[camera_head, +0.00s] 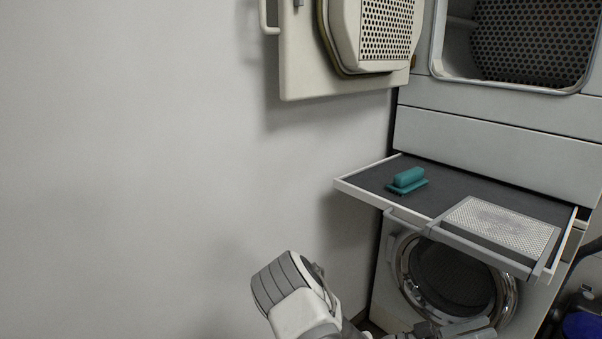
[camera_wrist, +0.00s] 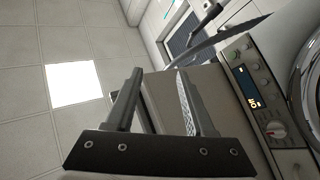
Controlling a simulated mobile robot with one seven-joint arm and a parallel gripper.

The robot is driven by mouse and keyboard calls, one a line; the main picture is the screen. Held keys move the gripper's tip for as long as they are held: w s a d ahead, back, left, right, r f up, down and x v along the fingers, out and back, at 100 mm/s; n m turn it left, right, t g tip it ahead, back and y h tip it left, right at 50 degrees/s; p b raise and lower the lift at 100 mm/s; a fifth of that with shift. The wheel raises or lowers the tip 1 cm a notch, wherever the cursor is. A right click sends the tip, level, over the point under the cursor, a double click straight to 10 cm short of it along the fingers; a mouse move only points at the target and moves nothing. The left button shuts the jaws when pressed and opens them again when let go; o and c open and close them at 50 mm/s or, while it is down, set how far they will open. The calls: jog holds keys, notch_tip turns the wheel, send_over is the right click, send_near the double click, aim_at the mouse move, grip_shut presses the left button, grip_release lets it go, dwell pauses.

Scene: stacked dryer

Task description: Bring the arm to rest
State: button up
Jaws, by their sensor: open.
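My gripper (camera_wrist: 160,88) shows in the wrist view with its two grey fingers apart and nothing between them. Behind the fingers are a pale cabinet side and a tiled surface. My arm (camera_head: 295,295) shows at the bottom of the head view, a white and grey link bent near the wall, left of the machines. Grey parts at the bottom edge, in front of the lower machine, may be the arm's end, but they are cut off by the frame.
A pulled-out shelf (camera_head: 440,196) carries a teal handled object (camera_head: 408,180) and a light mesh panel (camera_head: 500,227). Above, the dryer door (camera_head: 345,50) hangs open. Below is a round washer door (camera_head: 450,278). A control panel (camera_wrist: 253,90) stands right of my gripper. The left wall is bare.

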jog(key=w+a+n+t+y, duration=0.3)
jog(key=w+t+y, duration=0.7)
jog(key=w+y, duration=0.25)
jog(key=a+r+n+t+y, duration=0.35)
jog(key=a+r+y, duration=0.55)
jog(key=a, duration=0.5)
jog(key=s+a+r+n+g+y, duration=0.1)
jog(key=s+a+r+n+y, duration=0.15)
jog(key=s, duration=0.35)
jog(key=s+a+r+n+g+y, duration=0.1)
jog(key=s+a+r+n+y, duration=0.1)
jog(key=s+a+r+n, duration=0.3)
jog(key=s+d+g+h, duration=0.1)
jog(key=s+d, duration=0.1)
jog(key=s, duration=0.6)
jog(key=s+d+g+h, duration=0.1)
jog(key=s+d, duration=0.1)
jog(key=s, duration=0.5)
notch_tip(320, 180, up, 28)
jog(key=p, duration=2.8)
jog(key=shift+s+f, duration=0.2)
jog(key=shift+s, duration=0.15)
